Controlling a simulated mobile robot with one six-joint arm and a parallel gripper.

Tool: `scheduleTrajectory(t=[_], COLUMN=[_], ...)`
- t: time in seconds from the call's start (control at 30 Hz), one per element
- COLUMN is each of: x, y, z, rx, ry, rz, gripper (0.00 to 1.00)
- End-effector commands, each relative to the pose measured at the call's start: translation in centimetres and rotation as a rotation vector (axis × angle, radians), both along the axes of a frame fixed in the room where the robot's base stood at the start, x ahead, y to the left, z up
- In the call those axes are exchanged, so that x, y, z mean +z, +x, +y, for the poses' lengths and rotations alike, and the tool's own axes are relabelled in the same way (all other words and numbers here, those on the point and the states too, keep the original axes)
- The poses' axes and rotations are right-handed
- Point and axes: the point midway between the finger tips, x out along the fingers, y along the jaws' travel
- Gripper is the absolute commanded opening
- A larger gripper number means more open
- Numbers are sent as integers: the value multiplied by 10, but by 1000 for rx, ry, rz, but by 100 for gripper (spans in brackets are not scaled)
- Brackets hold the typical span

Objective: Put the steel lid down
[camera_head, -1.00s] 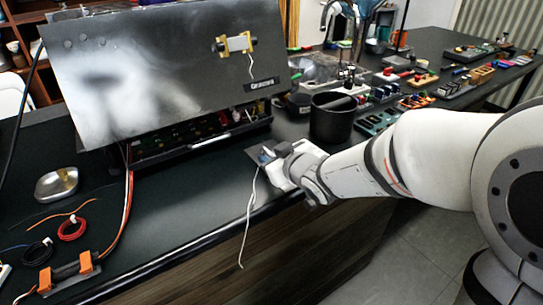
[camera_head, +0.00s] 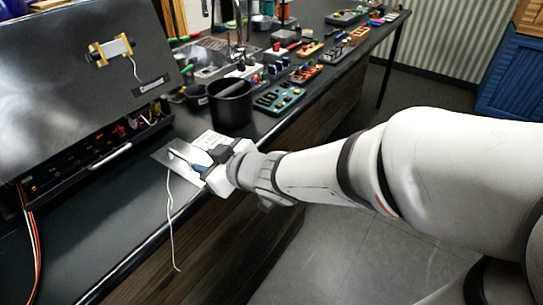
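A flat grey steel plate (camera_head: 187,175), which looks like the steel lid, lies at or just above the black worktop near its front edge, in front of the dark case. My gripper (camera_head: 200,163) reaches in from the right, over the plate's right part. A bluish piece shows between the gripper and the plate. The fingertips are small and partly hidden, so I cannot tell whether they grip the lid or whether it touches the worktop.
A large tilted panel (camera_head: 60,95) with a brass-clamped part stands above the open case (camera_head: 100,155). A black cup (camera_head: 231,103) and a green tray of parts (camera_head: 279,98) sit behind my gripper. Bare worktop (camera_head: 110,215) is at the front left.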

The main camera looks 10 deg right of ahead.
Motion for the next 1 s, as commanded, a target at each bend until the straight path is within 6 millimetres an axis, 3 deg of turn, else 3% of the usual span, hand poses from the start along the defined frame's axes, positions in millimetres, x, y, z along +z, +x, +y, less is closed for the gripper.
scheduleTrajectory(t=[0.13, 0.27, 0.4, 0.5, 0.6, 0.73, 0.87, 1.0], x=[-4, -16, -33, -43, -49, -50, -50, -50], y=[15, 25, 0, -34, -68, -100, -114, -116], z=[-35, -106, -180, -213, -228, -231, -228, -227], rx=[-142, -402, -662, -788, -854, -880, -880, -878], ry=[-54, -150, -236, -262, -265, -254, -248, -247], rz=[37, 158, 392, 585, 763, 925, 997, 1006], gripper=[32, 32, 32, 32, 32, 32, 32, 32])
